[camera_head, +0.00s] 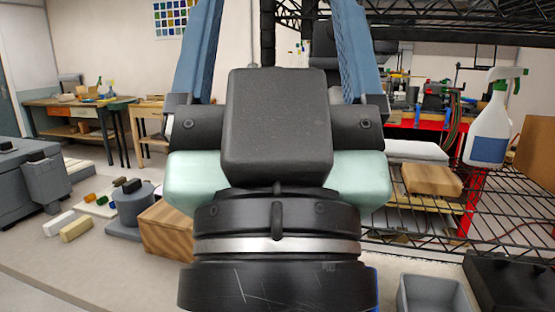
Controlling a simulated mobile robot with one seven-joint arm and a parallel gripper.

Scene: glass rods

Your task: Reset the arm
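My gripper (277,40) fills the middle of the head view, seen from behind with its fingers pointing up. The two blue fingers stand wide apart, one on each side of the black gripper body. Their tips are cut off by the top edge of the picture. Nothing shows held between the visible parts of the fingers. The black wrist with a silver ring is at the bottom centre. No glass rods can be made out.
A black wire shelf (500,225) on the right holds a spray bottle (488,125) and a wooden block (431,180). A grey bin (434,292) is at the bottom right. A wooden box (167,232) is left of the wrist. A workbench (75,118) stands far left.

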